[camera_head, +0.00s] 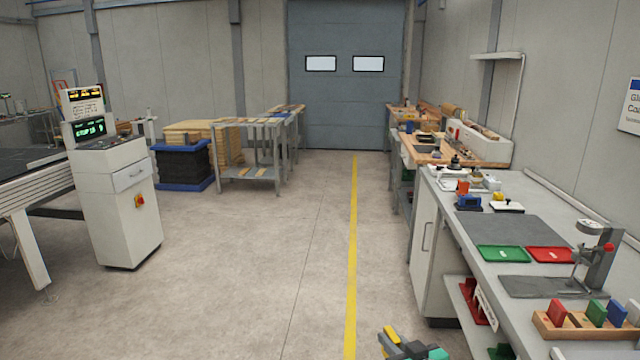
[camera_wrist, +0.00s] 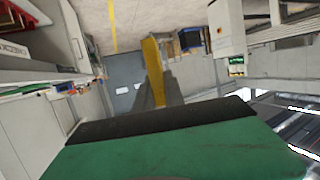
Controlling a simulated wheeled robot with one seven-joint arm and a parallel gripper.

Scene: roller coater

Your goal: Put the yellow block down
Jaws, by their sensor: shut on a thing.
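The yellow block (camera_head: 390,332) shows at the bottom edge of the head view, held at my gripper (camera_head: 392,345). In the wrist view the yellow block (camera_wrist: 152,68) stands out beyond the grey fingers of my gripper (camera_wrist: 158,92), which is shut on it. It is held out over the floor, left of the workbench and clear of it. The block's gripped part is hidden by the fingers.
The bench (camera_head: 485,262) on the right holds a wooden rack (camera_head: 575,332) with red, green, blue and white blocks and a gap between red and green. A green tray (camera_head: 503,254), red tray (camera_head: 550,254) and gauge stand (camera_head: 600,262) are behind it. Open floor lies left.

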